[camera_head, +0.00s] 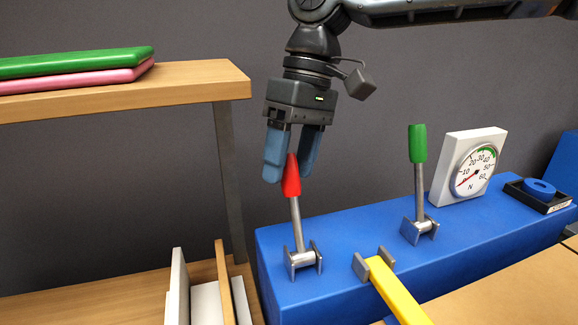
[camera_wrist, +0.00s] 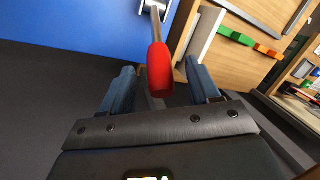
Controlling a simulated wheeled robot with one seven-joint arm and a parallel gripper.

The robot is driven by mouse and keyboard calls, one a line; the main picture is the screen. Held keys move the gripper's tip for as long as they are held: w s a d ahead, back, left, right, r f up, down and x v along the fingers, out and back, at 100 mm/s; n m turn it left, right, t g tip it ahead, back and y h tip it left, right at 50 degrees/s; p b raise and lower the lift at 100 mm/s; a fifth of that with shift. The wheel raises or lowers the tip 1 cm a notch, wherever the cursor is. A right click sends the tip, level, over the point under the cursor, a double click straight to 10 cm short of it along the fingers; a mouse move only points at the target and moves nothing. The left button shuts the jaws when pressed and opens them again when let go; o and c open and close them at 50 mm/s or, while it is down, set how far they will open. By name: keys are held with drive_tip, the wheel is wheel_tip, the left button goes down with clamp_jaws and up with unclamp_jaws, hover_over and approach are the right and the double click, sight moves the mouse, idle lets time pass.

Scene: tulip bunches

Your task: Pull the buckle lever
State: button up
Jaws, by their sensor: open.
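A lever with a red tapered grip (camera_head: 292,184) stands nearly upright from a bracket at the left end of a blue block (camera_head: 330,300). A green-handled lever (camera_head: 418,145) stands upright farther right. A yellow lever (camera_head: 396,293) lies low between them, its end cut off by the frame. No label shows which is the buckle lever. My gripper (camera_head: 289,176) points down, open, with its blue fingers on either side of the red grip's top. In the wrist view the red grip (camera_wrist: 160,75) shows between the fingers; contact is not clear.
A dial gauge (camera_head: 474,168) and a blue round button (camera_head: 539,189) sit on the block's right part. A wooden shelf (camera_head: 205,82) with green and pink flat items stands at left. Upright boards (camera_head: 180,285) stand below it, close to the block.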

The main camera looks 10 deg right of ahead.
drive_tip(key=shift+x, duration=0.85)
drive_tip(key=shift+c, duration=0.3)
clamp_jaws()
